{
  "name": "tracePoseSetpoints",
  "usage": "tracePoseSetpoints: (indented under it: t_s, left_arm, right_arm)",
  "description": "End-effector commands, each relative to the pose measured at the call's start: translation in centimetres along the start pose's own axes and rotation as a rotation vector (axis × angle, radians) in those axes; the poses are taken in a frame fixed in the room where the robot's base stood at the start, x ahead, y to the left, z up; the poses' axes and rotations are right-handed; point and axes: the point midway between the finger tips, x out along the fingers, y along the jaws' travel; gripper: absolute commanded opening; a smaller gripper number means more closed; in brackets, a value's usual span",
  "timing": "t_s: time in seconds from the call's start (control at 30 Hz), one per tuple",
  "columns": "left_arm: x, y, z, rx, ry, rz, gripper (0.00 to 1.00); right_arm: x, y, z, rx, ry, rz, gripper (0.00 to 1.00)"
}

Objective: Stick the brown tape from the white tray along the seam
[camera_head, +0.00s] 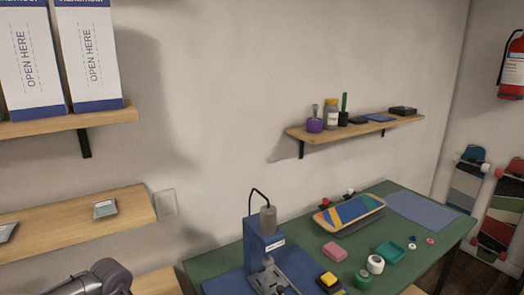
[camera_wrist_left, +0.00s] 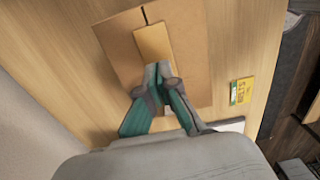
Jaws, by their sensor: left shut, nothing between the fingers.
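In the left wrist view a brown cardboard piece (camera_wrist_left: 191,75) lies on a light wooden surface. A short dark seam (camera_wrist_left: 145,15) shows at its upper edge. A lighter brown strip of tape (camera_wrist_left: 153,45) lies over the cardboard in line with that seam and covers the part below. My left gripper (camera_wrist_left: 159,74) is shut and empty, with its tips at the strip's lower end. Whether they touch it I cannot tell. Part of a white object, perhaps the white tray (camera_wrist_left: 232,126), shows right of the fingers. My right gripper is in neither view.
A small yellow and green packet (camera_wrist_left: 241,91) lies right of the cardboard. In the head view a green workbench (camera_head: 315,237) holds a blue press (camera_head: 262,245), a skateboard deck (camera_head: 349,213) and small items. Wooden shelves (camera_head: 70,228) line the wall at left.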

Motion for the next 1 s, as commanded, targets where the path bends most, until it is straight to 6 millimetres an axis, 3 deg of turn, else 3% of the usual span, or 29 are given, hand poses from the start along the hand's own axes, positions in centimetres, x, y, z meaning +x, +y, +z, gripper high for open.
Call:
tracePoseSetpoints:
  t_s: [1.0]
  left_arm:
    - [1.6,0.0,0.0,0.0,0.0,0.0,0.0]
  right_arm:
    - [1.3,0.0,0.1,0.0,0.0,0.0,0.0]
